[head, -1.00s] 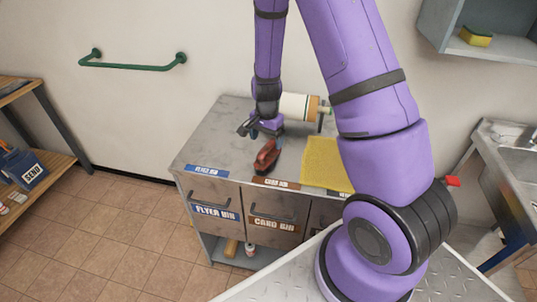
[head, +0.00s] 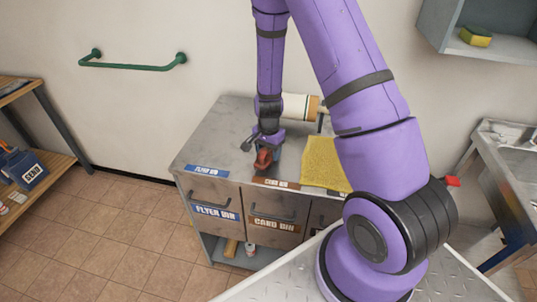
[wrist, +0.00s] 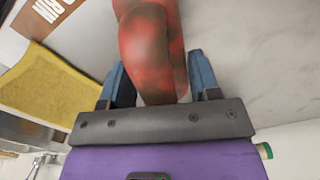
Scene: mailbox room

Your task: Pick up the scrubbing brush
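The scrubbing brush (head: 263,160), red with dark patches, is on the grey metal cabinet top near its front edge. My gripper (head: 262,145) is right over it, pointing down, and hides part of it in the head view. In the wrist view the brush (wrist: 150,45) lies between my two blue fingers, one on each side. The fingers look spread, with a gap visible beside the left one. Whether the right finger touches the brush I cannot tell.
A yellow cloth (head: 324,163) lies to the right of the brush. A paper roll on a holder (head: 298,106) stands behind. The cabinet front has a flyer bin (head: 215,198) and a card bin (head: 274,216). The cabinet top's left side is clear.

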